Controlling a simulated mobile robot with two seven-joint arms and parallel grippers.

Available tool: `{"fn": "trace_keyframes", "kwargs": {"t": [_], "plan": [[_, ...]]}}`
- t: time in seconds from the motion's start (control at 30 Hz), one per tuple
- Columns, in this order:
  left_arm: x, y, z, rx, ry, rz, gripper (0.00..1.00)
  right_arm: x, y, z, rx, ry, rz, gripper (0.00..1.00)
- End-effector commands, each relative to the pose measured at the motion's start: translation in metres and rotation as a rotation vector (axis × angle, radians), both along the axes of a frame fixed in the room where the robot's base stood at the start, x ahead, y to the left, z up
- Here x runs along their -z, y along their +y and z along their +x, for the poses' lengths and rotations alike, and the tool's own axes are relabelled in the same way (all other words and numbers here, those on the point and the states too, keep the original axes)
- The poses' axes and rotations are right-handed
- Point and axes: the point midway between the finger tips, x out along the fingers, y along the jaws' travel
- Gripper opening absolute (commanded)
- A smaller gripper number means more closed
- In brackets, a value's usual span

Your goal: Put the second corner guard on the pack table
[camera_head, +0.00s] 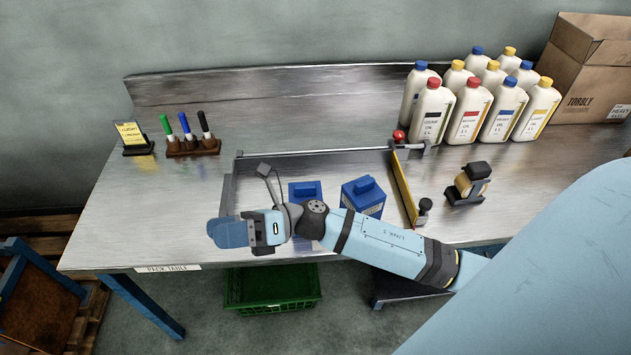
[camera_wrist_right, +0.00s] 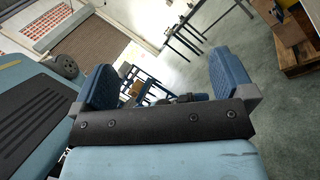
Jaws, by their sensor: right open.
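Two blue pieces, each with a raised grip on top, look like the corner guards. One (camera_head: 305,189) is partly hidden by my right arm; the other (camera_head: 363,198) stands just to its right. Both are in the framed area of the pack table (camera_head: 110,220), whose label (camera_head: 167,268) is on the front edge. My right gripper (camera_head: 226,233) is over the table's front edge, left of both pieces and apart from them, pointing left. In the right wrist view its blue fingers (camera_wrist_right: 163,82) are spread, with nothing held between them. My left gripper is not in view.
A yellow bar (camera_head: 404,188) bounds the framed area on the right, near a stamp-like tool (camera_head: 469,184). Several oil bottles (camera_head: 467,112) and a carton (camera_head: 585,80) stand at the back right. Pens in a holder (camera_head: 192,147) stand left. A green crate (camera_head: 272,290) is below.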

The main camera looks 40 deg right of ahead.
Motion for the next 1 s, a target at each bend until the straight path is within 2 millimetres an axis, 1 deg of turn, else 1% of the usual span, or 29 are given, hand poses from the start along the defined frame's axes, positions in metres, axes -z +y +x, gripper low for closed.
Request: {"fn": "trace_keyframes", "kwargs": {"t": [0.03, 0.07, 0.1, 0.13, 0.17, 0.2, 0.27, 0.3, 0.37, 0.4, 0.5, 0.6, 0.67, 0.9, 1.0], "plan": [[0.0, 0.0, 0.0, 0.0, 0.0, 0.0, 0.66, 0.014, -0.008, 0.003, 0.096, 0.243, 0.154, 1.0], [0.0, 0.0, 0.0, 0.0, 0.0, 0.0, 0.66, 0.023, -0.016, 0.006, 0.153, 0.39, 0.246, 1.0], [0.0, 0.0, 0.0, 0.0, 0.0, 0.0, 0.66, 0.039, -0.028, 0.008, 0.226, 0.585, 0.37, 1.0], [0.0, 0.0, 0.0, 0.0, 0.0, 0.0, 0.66, 0.055, -0.037, 0.008, 0.281, 0.735, 0.465, 1.0], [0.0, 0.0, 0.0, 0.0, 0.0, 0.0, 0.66, 0.072, -0.047, 0.006, 0.333, 0.881, 0.56, 1.0], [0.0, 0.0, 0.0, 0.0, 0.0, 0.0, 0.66, 0.098, -0.06, 0.0, 0.403, 1.069, 0.684, 1.0], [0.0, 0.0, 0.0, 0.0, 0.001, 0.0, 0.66, 0.137, -0.076, -0.015, 0.501, 1.331, 0.864, 1.0], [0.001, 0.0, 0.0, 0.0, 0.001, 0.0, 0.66, 0.163, -0.085, -0.029, 0.56, 1.487, 0.976, 1.0], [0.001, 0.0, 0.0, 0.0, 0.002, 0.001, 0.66, 0.196, -0.094, -0.053, 0.64, 1.687, 1.126, 1.0], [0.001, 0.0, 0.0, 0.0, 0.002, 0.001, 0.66, 0.214, -0.098, -0.069, 0.686, 1.798, 1.212, 1.0], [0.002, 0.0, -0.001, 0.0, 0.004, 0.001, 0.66, 0.244, -0.103, -0.099, 0.765, 1.982, 1.362, 1.0], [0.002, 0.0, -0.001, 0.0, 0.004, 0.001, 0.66, 0.256, -0.104, -0.114, 0.802, 2.066, 1.435, 1.0], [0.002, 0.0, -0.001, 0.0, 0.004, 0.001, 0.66, 0.259, -0.104, -0.117, 0.81, 2.085, 1.451, 1.0], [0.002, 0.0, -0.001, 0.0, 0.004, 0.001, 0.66, 0.258, -0.104, -0.117, 0.81, 2.083, 1.448, 1.0], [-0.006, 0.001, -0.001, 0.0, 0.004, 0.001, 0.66, 0.25, -0.104, -0.117, 0.809, 2.082, 1.447, 1.0]]}}
